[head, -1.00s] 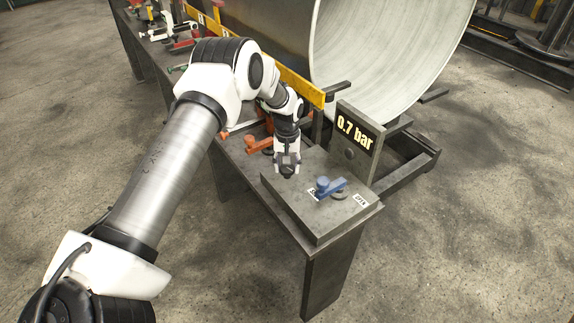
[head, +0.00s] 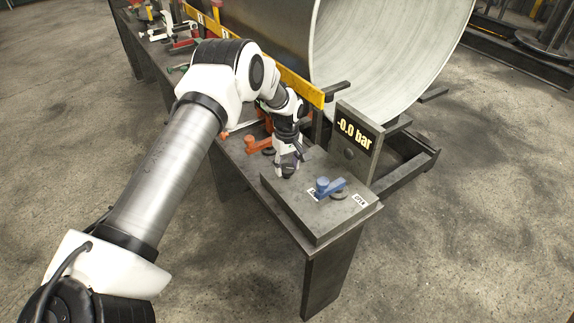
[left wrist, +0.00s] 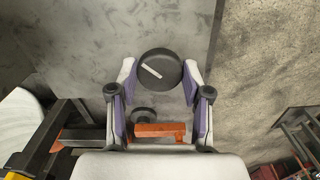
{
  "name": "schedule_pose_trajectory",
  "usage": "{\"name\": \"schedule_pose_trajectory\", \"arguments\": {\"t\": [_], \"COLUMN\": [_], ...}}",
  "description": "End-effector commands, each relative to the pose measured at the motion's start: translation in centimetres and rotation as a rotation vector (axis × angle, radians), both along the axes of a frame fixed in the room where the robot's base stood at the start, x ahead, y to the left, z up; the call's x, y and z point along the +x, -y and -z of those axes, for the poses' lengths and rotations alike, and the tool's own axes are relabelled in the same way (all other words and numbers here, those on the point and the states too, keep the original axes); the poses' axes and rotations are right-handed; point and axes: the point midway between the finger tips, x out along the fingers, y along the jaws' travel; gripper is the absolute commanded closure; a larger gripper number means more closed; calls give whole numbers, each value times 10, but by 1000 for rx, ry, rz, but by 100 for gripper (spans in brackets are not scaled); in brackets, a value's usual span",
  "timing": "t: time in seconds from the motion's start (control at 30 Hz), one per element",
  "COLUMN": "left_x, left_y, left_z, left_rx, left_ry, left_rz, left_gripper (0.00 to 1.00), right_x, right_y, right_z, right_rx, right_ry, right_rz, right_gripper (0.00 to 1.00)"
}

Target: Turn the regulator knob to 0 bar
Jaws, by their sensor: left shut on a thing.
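The regulator knob (left wrist: 160,70) is a round black knob with a white mark line, seen in the left wrist view on a grey panel. My left gripper (left wrist: 160,78) has its two fingers on either side of the knob and is shut on it. In the head view the left gripper (head: 289,168) reaches down onto the grey panel box (head: 305,222) and hides the knob. The pressure display (head: 354,135) above the panel reads -0.0 bar. My right gripper is not in view.
A blue lever handle (head: 328,187) with small labels sits on the panel to the right of the gripper. An orange lever (head: 256,144) is behind it to the left. A large metal cylinder (head: 385,50) stands beyond the bench. Clamps and tools lie at the far bench end.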

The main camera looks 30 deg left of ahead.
Motion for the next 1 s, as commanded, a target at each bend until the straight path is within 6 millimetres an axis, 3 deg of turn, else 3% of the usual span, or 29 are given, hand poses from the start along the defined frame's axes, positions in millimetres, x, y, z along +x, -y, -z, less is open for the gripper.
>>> {"name": "schedule_pose_trajectory", "arguments": {"t": [0.3, 0.33, 0.4, 0.77, 0.87, 1.0], "left_x": [0, 0, 0, 0, 1, 1], "left_y": [0, 0, 0, 0, 0, 0], "left_z": [1, 1, 1, -4, -18, -51], "left_rx": [0, 0, 0, 0, -1, -1], "left_ry": [-1, -1, -1, 1, 3, 4], "left_rz": [-3, -3, -3, -2, -1, -2], "left_gripper": [86, 48, 26, 26, 26, 26], "right_x": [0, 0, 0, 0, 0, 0], "right_y": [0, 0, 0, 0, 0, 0], "right_z": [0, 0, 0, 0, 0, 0], "right_rx": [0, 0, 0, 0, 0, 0], "right_ry": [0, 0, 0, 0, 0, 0], "right_rz": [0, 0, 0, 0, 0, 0], "right_gripper": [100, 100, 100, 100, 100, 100]}}
